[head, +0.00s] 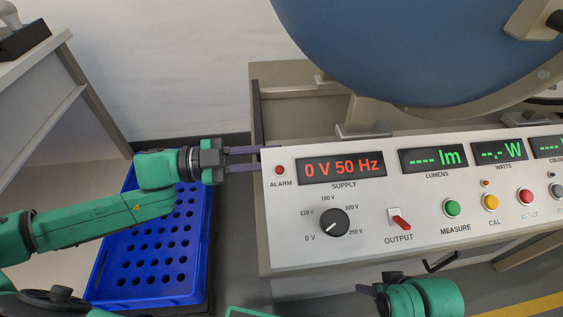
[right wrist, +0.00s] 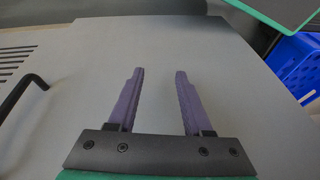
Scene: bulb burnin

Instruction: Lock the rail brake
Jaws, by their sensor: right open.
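I cannot make out a rail brake in either view. My left gripper (head: 255,159) reaches in from the left in the head view. Its two purple fingers are apart, with their tips at the left edge of the white control panel (head: 400,235), near the alarm lamp (head: 280,170). Nothing shows between them. My right gripper (head: 364,289) is at the bottom of the head view, below the panel's front edge. In the right wrist view its purple fingers (right wrist: 160,75) are open and empty, over a plain grey surface (right wrist: 225,60).
A blue crate with holes (head: 110,265) lies below my left arm; it also shows in the right wrist view (right wrist: 300,65). A large blue sphere (head: 400,40) stands behind the panel. A black handle (right wrist: 22,95) is left of my right fingers.

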